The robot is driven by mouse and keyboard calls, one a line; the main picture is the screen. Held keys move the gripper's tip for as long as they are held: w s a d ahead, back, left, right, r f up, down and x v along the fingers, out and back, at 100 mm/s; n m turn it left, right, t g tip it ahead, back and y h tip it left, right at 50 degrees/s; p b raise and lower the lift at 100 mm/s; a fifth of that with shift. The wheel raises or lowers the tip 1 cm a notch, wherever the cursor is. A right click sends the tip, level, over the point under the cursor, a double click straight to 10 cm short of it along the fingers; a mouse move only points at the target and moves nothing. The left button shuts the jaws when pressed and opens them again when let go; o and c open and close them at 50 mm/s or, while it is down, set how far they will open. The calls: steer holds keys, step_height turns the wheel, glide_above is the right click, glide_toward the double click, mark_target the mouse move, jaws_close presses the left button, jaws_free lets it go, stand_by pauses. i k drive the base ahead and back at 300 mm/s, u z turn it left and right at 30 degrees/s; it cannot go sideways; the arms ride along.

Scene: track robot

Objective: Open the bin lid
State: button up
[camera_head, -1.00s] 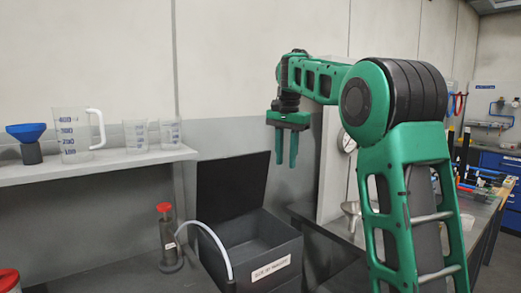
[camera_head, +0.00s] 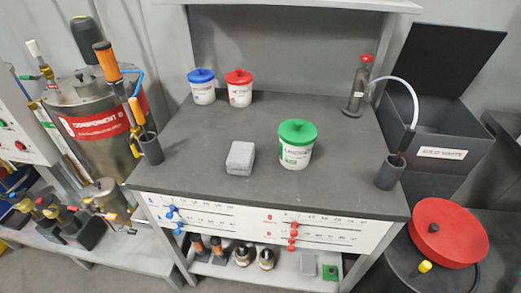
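The dark grey bin (camera_head: 455,170) stands at the right behind the workbench, with a white label reading roughly "SOLID WASTE" on its front. Its black lid (camera_head: 440,68) is raised, tilted back and up from the bin's rear edge. The bin's opening shows as a dark inside below the lid. The left part of the bin is partly covered by a hose and a small dark holder. My gripper is not in view.
The grey workbench (camera_head: 215,130) carries a green-lidded tub (camera_head: 296,145), a blue-lidded tub (camera_head: 202,87), a red-lidded tub (camera_head: 239,88), a grey block (camera_head: 241,158) and a red-topped pump bottle (camera_head: 358,87). A red-topped drum (camera_head: 447,232) stands in front of the bin.

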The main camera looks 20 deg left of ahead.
mark_target(434, 59)
steer(key=u, duration=2.55)
steer(key=k, duration=0.85)
steer(key=z, duration=0.8)
steer(key=i, duration=1)
